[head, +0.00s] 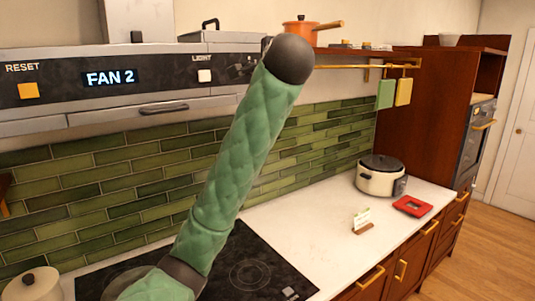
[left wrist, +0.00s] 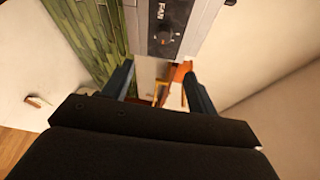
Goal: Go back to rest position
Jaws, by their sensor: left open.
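In the left wrist view my left gripper (left wrist: 160,82) has its two dark fingers apart, with nothing between them. In the head view a green padded arm of mine rises from the bottom left, across the cooktop and tiles, to a dark rounded joint in front of the hood's right end. No gripper fingers show in the head view. My right gripper is in neither view.
The range hood (head: 150,85) spans the upper left. Below it lie the black cooktop (head: 255,270) and a cream pot (head: 35,285). A rice cooker (head: 381,178), a red scale (head: 412,206) and a small card stand (head: 362,222) are on the counter (head: 310,215). An orange pan (head: 300,32) stands on the shelf.

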